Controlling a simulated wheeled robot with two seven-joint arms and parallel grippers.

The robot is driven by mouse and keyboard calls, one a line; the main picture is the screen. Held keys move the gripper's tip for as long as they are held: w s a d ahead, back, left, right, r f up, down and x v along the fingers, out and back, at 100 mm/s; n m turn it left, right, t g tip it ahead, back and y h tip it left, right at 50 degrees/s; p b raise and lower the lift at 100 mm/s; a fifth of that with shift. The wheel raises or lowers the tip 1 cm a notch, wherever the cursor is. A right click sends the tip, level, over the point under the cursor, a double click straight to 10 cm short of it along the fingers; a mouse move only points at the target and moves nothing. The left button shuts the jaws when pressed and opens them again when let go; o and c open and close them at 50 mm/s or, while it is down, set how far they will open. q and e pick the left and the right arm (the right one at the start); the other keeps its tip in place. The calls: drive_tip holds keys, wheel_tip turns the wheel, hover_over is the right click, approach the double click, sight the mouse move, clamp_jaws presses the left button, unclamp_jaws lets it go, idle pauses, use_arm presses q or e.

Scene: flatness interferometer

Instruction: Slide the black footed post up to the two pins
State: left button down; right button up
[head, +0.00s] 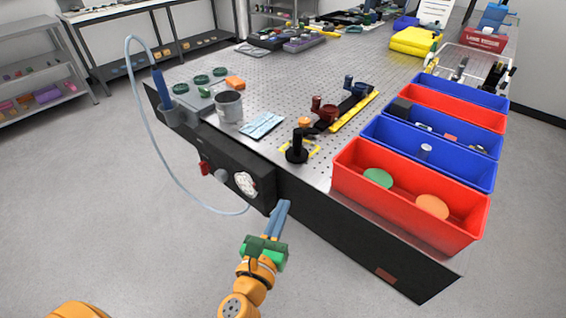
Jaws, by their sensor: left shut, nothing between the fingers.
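The black footed post (297,148) stands upright on the perforated table top (262,82), close to its near edge. A yellow outline (316,151) is marked on the table beside the post's foot, on its right. I cannot make out the two pins clearly. My left gripper (284,204) is shut and empty. In the picture it lies below the post, in front of the table's dark front face, and it is apart from the post. My right gripper is not in view.
Red and blue bins line the right edge, the nearest a red bin (352,172).

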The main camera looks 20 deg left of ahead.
use_arm(q)
wheel_tip(320, 180, up, 2)
drive_tip(key=p, duration=0.1)
approach(296, 151)
drive_tip(key=shift+m+t, duration=0.3)
drive_tip(key=w, duration=0.6)
drive_tip(key=shift+w+a+f, duration=0.15)
drive_tip(key=shift+a+f, duration=0.05)
drive_tip(key=shift+w, duration=0.35)
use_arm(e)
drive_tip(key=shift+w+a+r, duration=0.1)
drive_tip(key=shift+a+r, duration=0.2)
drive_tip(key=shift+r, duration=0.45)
